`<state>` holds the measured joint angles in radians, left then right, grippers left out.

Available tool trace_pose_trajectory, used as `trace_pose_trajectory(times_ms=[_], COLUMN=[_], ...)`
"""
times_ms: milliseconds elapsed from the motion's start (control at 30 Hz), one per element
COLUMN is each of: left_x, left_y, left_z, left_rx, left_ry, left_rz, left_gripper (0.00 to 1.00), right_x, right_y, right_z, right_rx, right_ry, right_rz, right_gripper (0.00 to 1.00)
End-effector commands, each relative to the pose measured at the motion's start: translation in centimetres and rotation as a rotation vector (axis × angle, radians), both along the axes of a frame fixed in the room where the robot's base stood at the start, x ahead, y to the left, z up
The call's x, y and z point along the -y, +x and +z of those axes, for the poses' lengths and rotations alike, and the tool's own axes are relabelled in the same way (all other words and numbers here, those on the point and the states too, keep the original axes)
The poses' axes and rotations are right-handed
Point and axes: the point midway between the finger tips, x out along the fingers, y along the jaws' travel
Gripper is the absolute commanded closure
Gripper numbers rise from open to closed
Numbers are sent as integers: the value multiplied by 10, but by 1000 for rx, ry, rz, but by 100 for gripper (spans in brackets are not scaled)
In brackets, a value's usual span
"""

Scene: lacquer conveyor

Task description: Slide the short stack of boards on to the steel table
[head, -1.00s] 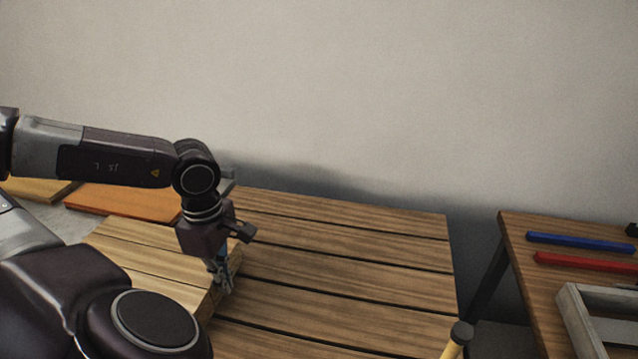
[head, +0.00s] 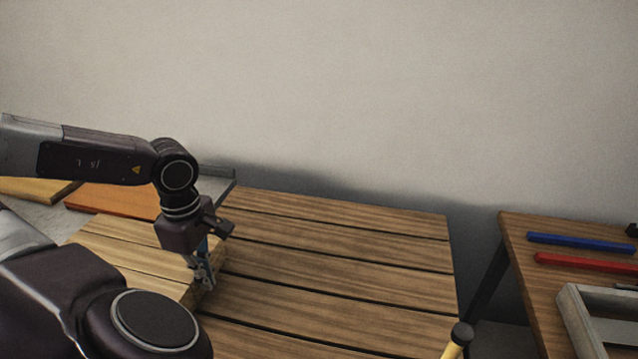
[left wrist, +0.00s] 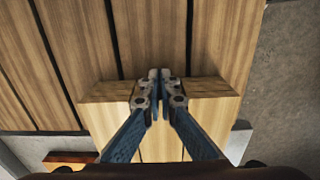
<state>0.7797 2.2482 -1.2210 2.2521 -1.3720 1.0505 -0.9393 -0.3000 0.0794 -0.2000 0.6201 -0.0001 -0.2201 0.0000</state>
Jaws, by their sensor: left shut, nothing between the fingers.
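The short stack of pale boards (head: 125,248) lies at the left of the slatted wooden surface, partly hidden by my arm. It also shows in the left wrist view (left wrist: 105,115). My left gripper (head: 207,284) is shut and empty, pointing down at the stack's right-hand end. In the left wrist view its closed fingertips (left wrist: 159,76) are at that end face; I cannot tell whether they touch. A grey metal edge (head: 216,186), apparently the steel table's, shows behind my wrist. Most of that table is hidden. My right gripper is not in view.
The slatted surface (head: 340,262) is bare right of the stack. Orange (head: 110,198) and yellowish (head: 30,188) boards lie at the far left. A wooden table at right holds a blue bar (head: 580,243), a red bar (head: 585,262) and a grey frame (head: 575,310). A yellow, black-capped post (head: 458,342) stands in front.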

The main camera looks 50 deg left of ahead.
Motion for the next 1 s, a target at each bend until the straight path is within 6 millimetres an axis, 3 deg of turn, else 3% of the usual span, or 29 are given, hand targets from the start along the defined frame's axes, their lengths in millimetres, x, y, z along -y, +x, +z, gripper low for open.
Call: trace_pose_trajectory(times_ms=[1000], left_x=[-36], left_y=[-23], left_z=[1], left_rx=[0], left_ry=[4], left_rz=[3], left_gripper=[100], right_x=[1], right_y=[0], right_z=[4], right_rx=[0], right_ry=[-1], right_rz=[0], right_gripper=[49])
